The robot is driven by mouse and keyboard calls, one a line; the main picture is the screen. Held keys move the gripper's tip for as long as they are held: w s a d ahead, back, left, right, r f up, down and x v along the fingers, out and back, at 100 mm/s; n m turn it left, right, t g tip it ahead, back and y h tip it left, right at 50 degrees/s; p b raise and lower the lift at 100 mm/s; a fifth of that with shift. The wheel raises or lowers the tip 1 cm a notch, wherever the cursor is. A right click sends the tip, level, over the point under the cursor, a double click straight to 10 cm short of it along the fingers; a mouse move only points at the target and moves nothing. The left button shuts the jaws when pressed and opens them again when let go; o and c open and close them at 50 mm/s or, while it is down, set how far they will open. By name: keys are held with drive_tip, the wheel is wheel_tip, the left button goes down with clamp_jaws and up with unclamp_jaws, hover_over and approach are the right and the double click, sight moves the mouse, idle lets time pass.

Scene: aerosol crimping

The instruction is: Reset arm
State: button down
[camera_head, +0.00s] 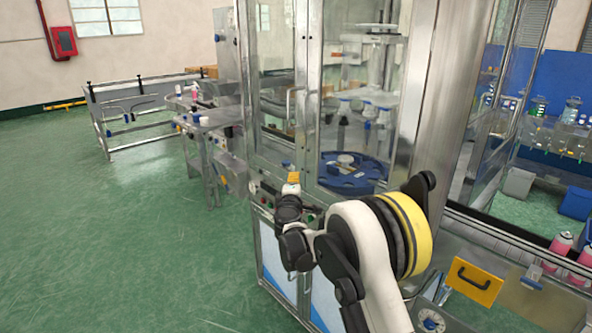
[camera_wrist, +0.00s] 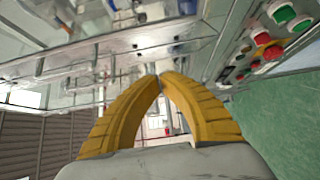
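My arm reaches up from the bottom of the head view, with its end in front of the crimping machine's glass cabinet (camera_head: 348,60). My gripper (camera_head: 293,177) shows there as a small orange-yellow tip near the machine's front edge. In the wrist view my gripper's two yellow fingers (camera_wrist: 159,76) curve together and their tips meet. Nothing shows held between them. A button panel (camera_wrist: 268,45) with red, green and white buttons is at the right of the wrist view, apart from the fingers. My arm hides part of the machine's lower front.
Inside the cabinet is a blue rotary plate (camera_head: 352,184). A bench (camera_head: 215,118) and a railed conveyor (camera_head: 140,90) stand to the left. An orange panel with a handle (camera_head: 474,280) and pink bottles (camera_head: 560,243) are at right. The green floor (camera_head: 110,230) at left is clear.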

drive_tip(key=s+d+r+m+g+h, duration=0.3)
drive_tip(key=s+d+r+m, duration=0.3)
drive_tip(key=s+d+r, duration=0.45)
drive_tip(key=s+d+m+g, duration=0.3)
drive_tip(key=s+d+m, duration=0.2)
drive_tip(key=s+d, duration=0.55)
drive_tip(key=s+a+f+m+g+y, duration=0.1)
drive_tip(key=s+f+m, duration=0.1)
drive_tip(key=s, duration=0.9)
drive_tip(key=s+f+m+g+y, duration=0.2)
drive_tip(key=s+f, duration=0.3)
drive_tip(key=s, duration=0.6)
drive_tip(key=s+a+f+m+g+y, duration=0.1)
drive_tip(key=s+f+m, duration=0.1)
drive_tip(key=s, duration=0.9)
drive_tip(key=shift+s+a+f+g+y+b, duration=0.3)
drive_tip(key=shift+f+g+b, duration=0.1)
drive_tip(key=shift+f, duration=0.45)
